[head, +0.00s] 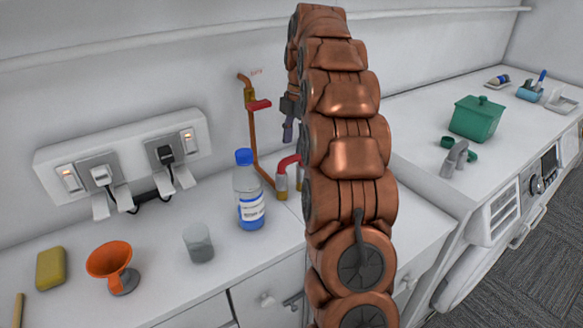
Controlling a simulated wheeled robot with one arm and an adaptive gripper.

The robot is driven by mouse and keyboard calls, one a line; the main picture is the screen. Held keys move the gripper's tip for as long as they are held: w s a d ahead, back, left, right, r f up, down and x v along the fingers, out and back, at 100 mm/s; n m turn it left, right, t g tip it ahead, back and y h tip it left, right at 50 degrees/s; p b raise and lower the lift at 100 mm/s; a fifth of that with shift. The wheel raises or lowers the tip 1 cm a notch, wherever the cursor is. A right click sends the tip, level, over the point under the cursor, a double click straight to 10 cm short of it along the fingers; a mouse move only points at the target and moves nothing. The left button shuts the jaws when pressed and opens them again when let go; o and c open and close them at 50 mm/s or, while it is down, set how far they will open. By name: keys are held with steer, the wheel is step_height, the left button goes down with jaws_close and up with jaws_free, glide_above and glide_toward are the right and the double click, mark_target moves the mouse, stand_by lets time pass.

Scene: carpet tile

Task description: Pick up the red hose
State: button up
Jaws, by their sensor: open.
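A short red hose (287,162) curves at the counter's back, beside the copper pipe, with a metallic fitting at its visible lower end. Its right part is hidden behind my copper-coloured arm. My gripper (288,137) shows only in part at the left edge of the arm, pointing down. It is open, above the red hose and apart from it in the picture. Whether anything is between its fingers is hard to see, as the arm covers part of it.
A copper pipe (252,135) with a red valve handle (259,105) rises at the wall. A blue-capped bottle (249,195), a grey cup (198,243), an orange funnel (108,260) and a yellow sponge (50,268) stand left. A green box (475,119) is right.

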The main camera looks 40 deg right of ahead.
mark_target(292, 156)
steer(key=shift+w+a+f+p, duration=0.15)
steer(key=shift+f+p, duration=0.45)
steer(key=shift+f, duration=0.6)
steer(key=shift+s+a+f+p, duration=0.15)
steer(key=shift+f+p, duration=0.4)
steer(key=shift+f, duration=0.6)
steer(key=shift+w+f, duration=0.15)
steer(key=shift+f, duration=0.25)
steer(key=shift+f+b, duration=0.25)
steer(key=shift+b, duration=0.15)
steer(key=shift+c, duration=0.3)
jaws_close()
